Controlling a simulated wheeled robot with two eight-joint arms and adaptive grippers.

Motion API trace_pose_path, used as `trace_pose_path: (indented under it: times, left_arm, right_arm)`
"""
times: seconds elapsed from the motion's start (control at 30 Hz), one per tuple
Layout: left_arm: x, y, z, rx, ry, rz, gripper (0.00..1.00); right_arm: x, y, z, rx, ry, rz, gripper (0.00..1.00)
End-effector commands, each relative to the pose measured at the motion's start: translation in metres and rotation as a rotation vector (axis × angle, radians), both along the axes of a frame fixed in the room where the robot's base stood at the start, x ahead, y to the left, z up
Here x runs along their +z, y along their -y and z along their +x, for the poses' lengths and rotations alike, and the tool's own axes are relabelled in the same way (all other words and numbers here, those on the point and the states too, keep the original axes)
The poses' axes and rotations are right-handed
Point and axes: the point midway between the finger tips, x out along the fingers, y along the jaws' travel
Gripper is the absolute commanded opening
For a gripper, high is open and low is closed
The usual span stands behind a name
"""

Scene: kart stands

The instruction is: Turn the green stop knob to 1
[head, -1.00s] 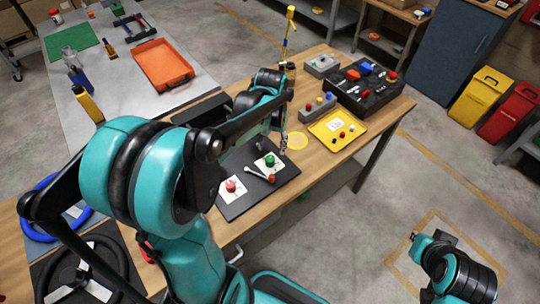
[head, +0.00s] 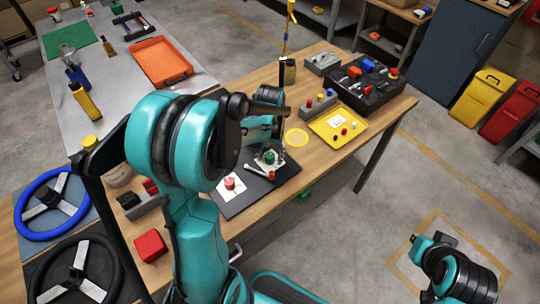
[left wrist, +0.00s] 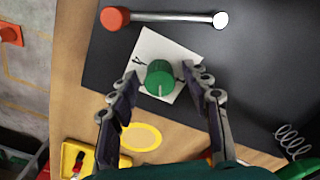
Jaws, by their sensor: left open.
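The green stop knob (left wrist: 160,75) sits on a white card (left wrist: 165,48) on a dark panel (left wrist: 255,70). A pale line on its top points toward the bottom of the left wrist view. A dark mark shows on the card left of the knob; I cannot read it. My left gripper (left wrist: 161,84) is open, with one finger on each side of the knob and visible gaps. In the head view the green knob (head: 269,155) is partly hidden by the left gripper (head: 267,150). Of my right arm only some links show.
A red knob (head: 230,182) on its own card and a lever with a red end (head: 271,174) share the panel.

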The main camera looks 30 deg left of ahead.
Motion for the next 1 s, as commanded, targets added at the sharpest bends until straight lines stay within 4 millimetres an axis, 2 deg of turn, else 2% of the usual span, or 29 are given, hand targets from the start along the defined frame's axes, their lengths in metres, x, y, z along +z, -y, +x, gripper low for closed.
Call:
trace_pose_path:
  times: [0.03, 0.07, 0.2, 0.23, 0.67, 1.0]
  left_arm:
    - [0.0003, 0.0, 0.0, 0.0, 0.0, 0.0, 0.48]
    - [0.0003, 0.0, 0.0, 0.0, 0.0, 0.0, 0.43]
    - [0.0004, 0.0, 0.0, 0.0, 0.0, 0.0, 0.06]
    - [0.0004, 0.0, 0.0, 0.0, 0.0, 0.0, 0.0]
    - [0.0005, 0.0, 0.0, 0.058, 0.0, 0.0, 0.0]
    - [0.0006, -0.0003, -0.0002, 0.306, 0.0, 0.0, 0.0]
  right_arm:
    - [0.0003, 0.0, 0.0, 0.0, 0.0, 0.0, 0.0]
    - [0.0002, 0.0, 0.0, 0.0, 0.0, 0.0, 0.0]
    - [0.0001, 0.0, 0.0, 0.0, 0.0, 0.0, 0.0]
    - [0.0001, 0.0, 0.0, 0.0, 0.0, 0.0, 0.0]
    - [0.0006, 0.0, 0.0, 0.0, 0.0, 0.0, 0.0]
    - [0.0023, 0.0, 0.0, 0.0, 0.0, 0.0, 0.0]
